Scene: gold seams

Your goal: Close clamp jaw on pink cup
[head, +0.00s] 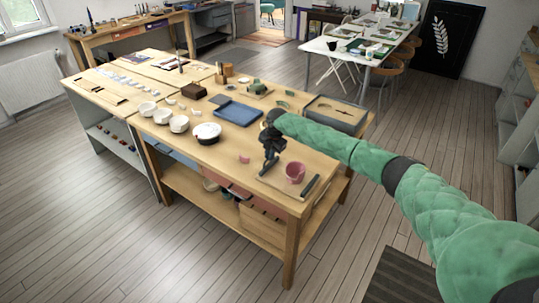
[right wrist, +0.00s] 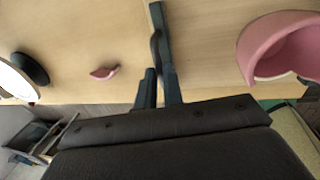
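The pink cup (head: 295,168) stands near the front right corner of the wooden worktable. In the right wrist view the pink cup (right wrist: 262,45) is at the upper right, with a gap in its wall. A dark bar, seemingly one clamp jaw (right wrist: 161,35), lies between the cup and a pink shard (right wrist: 104,72). Another dark bar (head: 310,187) lies right of the cup. My right gripper (head: 268,158) points down at the left bar, left of the cup and apart from it. Its fingertips overlap dark parts, so its opening and any contact are unclear. My left gripper is not in view.
The shard also shows on the table (head: 244,158). Bare wood lies left of my gripper. A shelf is below the worktable.

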